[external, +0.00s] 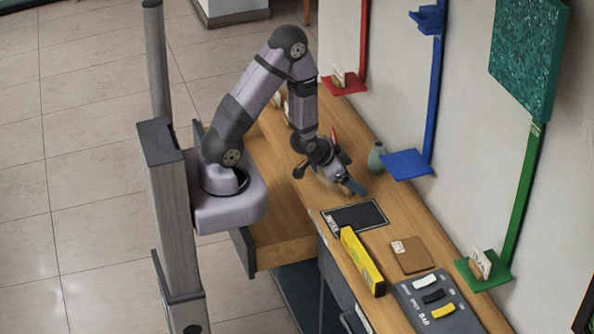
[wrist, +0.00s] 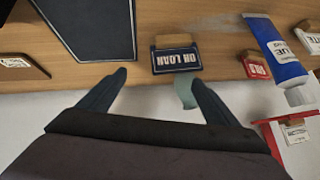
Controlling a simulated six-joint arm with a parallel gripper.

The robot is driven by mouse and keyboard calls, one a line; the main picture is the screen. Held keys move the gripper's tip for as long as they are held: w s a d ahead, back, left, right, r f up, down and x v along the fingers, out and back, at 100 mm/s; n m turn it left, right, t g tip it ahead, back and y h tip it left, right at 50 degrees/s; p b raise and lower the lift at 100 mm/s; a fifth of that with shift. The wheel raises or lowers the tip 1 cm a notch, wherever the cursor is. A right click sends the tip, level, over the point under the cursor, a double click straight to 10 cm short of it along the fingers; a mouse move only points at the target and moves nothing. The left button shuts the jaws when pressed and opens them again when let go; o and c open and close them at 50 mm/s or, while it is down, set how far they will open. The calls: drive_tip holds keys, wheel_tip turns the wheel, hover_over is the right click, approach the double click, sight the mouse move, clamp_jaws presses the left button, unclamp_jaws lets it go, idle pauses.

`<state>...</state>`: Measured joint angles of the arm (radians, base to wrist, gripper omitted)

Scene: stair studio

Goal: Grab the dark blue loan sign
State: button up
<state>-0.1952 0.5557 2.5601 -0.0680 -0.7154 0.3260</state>
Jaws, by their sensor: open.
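The dark blue loan sign (wrist: 177,60) shows in the wrist view, with white "ON LOAN" lettering that appears upside down. A small wooden block (wrist: 173,41) adjoins it. It rests on the wooden desk (wrist: 215,18). My gripper (wrist: 158,77) is open, with one finger on each side below the sign in the picture, and nothing is held. In the external view my gripper (external: 345,181) is low over the desk near the wall side. I cannot make out the sign there; the gripper probably covers it.
A grey-green vase (external: 376,157) stands close to my gripper. A dark panel (external: 356,216), a yellow box (external: 362,260) and a brown board (external: 410,255) lie nearer. A blue-and-white tube (wrist: 275,50) and a red sign (wrist: 255,67) are right of the loan sign. A blue shelf (external: 408,163) juts from the wall.

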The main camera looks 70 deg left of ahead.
sight(344, 188)
drive_tip(key=shift+s+a+f+t, duration=0.1)
drive_tip(key=shift+a+f+t, duration=0.4)
drive_tip(key=shift+a+f, duration=0.3)
drive_tip(key=shift+s+a+f+n+t+p, duration=0.3)
drive_tip(key=shift+f+n+t, duration=0.1)
drive_tip(key=shift+f+n, duration=0.1)
drive_tip(key=shift+s+f+n+t, duration=0.25)
drive_tip(key=shift+s+n+t, duration=0.2)
drive_tip(key=shift+t, duration=0.15)
drive_tip(key=shift+s+r+n+t, duration=0.1)
drive_tip(key=shift+s+n+t, duration=0.45)
drive_tip(key=shift+s+t, duration=0.15)
drive_tip(key=shift+b+x, duration=0.8)
drive_tip(key=shift+b, duration=0.05)
drive_tip(key=shift+w+a, duration=0.1)
drive_tip(key=shift+w, duration=0.15)
drive_tip(key=shift+w+b, duration=0.1)
drive_tip(key=shift+b, duration=0.3)
